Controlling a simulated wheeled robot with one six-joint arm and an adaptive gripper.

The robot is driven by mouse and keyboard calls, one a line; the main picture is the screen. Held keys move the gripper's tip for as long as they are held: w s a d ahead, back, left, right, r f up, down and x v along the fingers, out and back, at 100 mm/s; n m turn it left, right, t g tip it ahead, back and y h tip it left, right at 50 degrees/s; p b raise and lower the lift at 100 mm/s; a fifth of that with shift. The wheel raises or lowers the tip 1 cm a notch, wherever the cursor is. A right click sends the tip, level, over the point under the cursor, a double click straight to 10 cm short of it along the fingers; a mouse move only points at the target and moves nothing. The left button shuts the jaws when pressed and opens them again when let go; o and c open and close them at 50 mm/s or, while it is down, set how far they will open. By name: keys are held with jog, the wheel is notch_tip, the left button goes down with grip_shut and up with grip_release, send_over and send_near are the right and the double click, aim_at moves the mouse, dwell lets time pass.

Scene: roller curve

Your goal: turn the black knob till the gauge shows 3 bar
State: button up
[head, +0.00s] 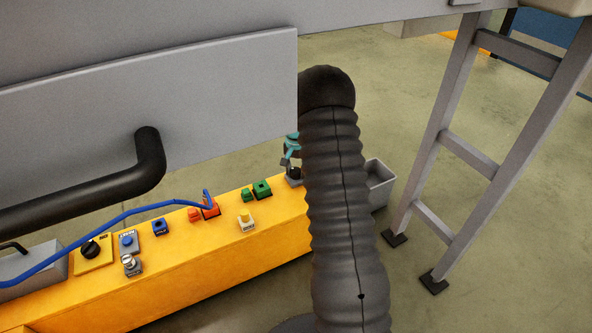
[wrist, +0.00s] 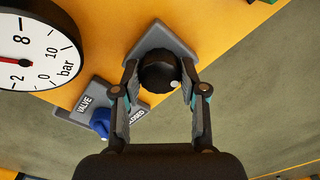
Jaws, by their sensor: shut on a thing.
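The black knob (wrist: 158,72) sits on a grey plate on the yellow surface in the wrist view, with a small pale mark on its lower right. My gripper (wrist: 160,84) has one finger on each side of the knob and is shut on it. In the head view the knob (head: 294,173) and my gripper (head: 291,150) show only in part beside my dark arm. The white gauge (wrist: 45,50) is cut off at the left of the wrist view. Its red needle points left, between 2 and 8; its tip is out of frame, so I cannot read the exact value.
A blue valve knob (wrist: 100,122) with labels reading VALVE and CLOSED lies close to the left finger. The yellow bench (head: 200,272) carries several buttons and connectors and a blue cable (head: 110,219). A grey bin (head: 378,183) and a ladder-like stand (head: 455,150) are to the right.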

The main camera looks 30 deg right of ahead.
aim_at(296, 170)
jog(key=shift+n, duration=0.3)
jog(key=n, duration=0.5)
jog(key=shift+n, duration=0.4)
jog(key=n, duration=0.5)
jog(key=shift+n, duration=0.3)
jog(key=o, duration=1.2)
jog(key=shift+a, duration=0.1)
jog(key=shift+c, duration=0.2)
jog(key=shift+r, duration=0.1)
notch_tip(296, 170, up, 12)
